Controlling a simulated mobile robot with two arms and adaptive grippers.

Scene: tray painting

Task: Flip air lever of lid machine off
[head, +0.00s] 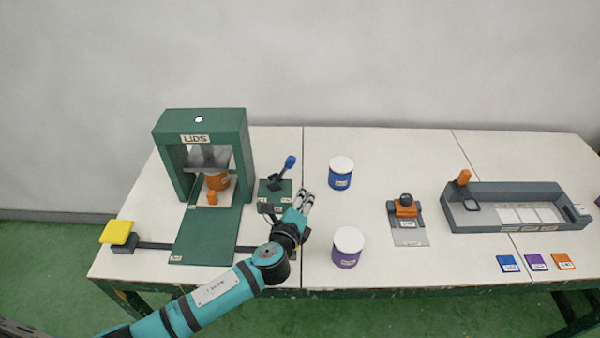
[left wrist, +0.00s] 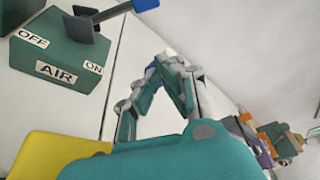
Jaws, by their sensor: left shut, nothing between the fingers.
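The green lid machine (head: 240,150) with the "LIDS" sign stands at the left of the table. The air box (head: 268,205), a small green block, sits to its right. Its dark lever (head: 280,174) has a blue tip (head: 290,162) and leans to the right. In the left wrist view the air box (left wrist: 60,50) shows OFF, AIR and ON labels, and the lever (left wrist: 105,12) leans toward the ON side. My left gripper (head: 308,196) is shut and empty, just right of the air box and apart from the lever. My right gripper is not in view.
An orange cup (head: 217,181) stands inside the machine. A blue pot (head: 340,180) and a purple pot (head: 347,255), both white-topped, stand right of my left gripper. A yellow pad (head: 118,232) is at the left edge. A grey tray station (head: 480,218) stands at the right.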

